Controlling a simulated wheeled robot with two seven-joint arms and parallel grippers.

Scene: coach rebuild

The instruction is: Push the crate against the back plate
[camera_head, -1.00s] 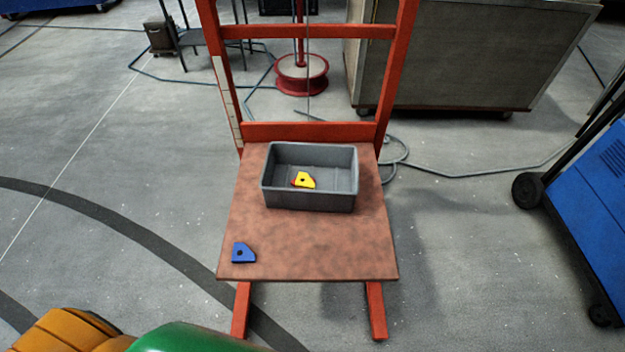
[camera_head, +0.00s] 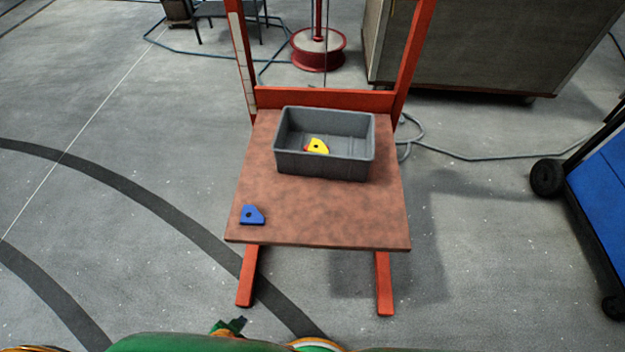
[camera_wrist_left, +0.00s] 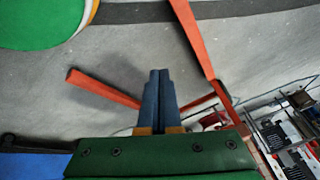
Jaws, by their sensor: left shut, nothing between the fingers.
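The grey crate (camera_head: 324,165) stands upright on the brown tabletop (camera_head: 320,215), towards its back. It holds a yellow piece (camera_head: 319,146) with a bit of red beside it. The red back plate (camera_head: 325,98) runs along the table's rear edge, behind the crate. The crate's rear wall hides its foot, so I cannot tell how wide any gap is. My left gripper (camera_head: 236,324) shows at the bottom, low in front of the table and well short of the crate. In the left wrist view its blue fingers (camera_wrist_left: 158,95) are shut and empty. My right gripper is out of view.
A blue piece (camera_head: 252,215) lies at the tabletop's front left corner. Red uprights (camera_head: 410,60) rise at the back, and red legs (camera_head: 384,285) stick out in front. A blue cart (camera_head: 590,205) stands at the right. The floor left of the table is clear.

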